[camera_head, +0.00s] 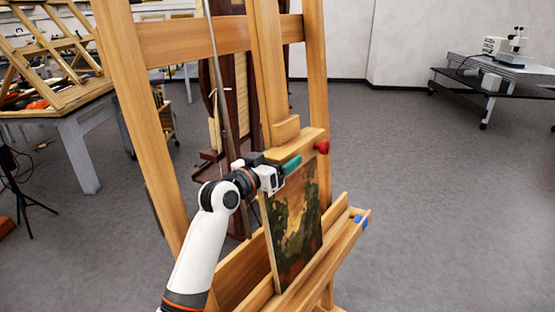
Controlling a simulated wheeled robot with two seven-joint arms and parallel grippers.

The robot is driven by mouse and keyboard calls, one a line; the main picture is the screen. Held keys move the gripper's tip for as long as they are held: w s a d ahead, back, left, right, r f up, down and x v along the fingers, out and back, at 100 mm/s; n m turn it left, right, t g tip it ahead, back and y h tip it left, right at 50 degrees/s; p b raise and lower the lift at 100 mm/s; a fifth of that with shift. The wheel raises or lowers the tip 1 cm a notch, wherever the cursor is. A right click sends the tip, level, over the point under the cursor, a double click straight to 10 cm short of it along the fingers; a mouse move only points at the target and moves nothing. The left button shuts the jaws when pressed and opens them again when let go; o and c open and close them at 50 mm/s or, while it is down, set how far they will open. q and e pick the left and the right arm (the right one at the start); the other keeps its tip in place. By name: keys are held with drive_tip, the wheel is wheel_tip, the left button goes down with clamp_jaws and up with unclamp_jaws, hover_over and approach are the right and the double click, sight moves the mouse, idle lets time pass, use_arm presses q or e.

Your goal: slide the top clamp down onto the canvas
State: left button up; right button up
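The wooden easel (128,105) fills the middle of the head view. The top clamp (303,143) is a wooden block on its central mast, with a red knob (322,147) at its right end. The canvas (295,225), a dark landscape painting, stands on the lower ledge (325,255), its top edge just below the clamp. My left gripper (291,164) has teal fingertips at the clamp's lower front edge, by the top of the canvas. Whether they touch or grip the clamp cannot be told. The gripper hides part of the canvas's upper left corner. My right gripper is not in view.
A blue piece (360,221) sits at the right end of the ledge. A workbench (75,120) with wooden frames and tools stands at the left. A dark tripod (22,195) stands below it. A wheeled table (500,70) with equipment is at the far right. The grey floor between is clear.

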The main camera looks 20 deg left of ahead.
use_arm(q)
drive_tip(key=shift+s+a, duration=0.1)
drive_tip(key=shift+s+a, duration=0.15)
drive_tip(key=shift+s, duration=0.2)
drive_tip(key=b+v, duration=0.3)
drive_tip(key=v, duration=0.8)
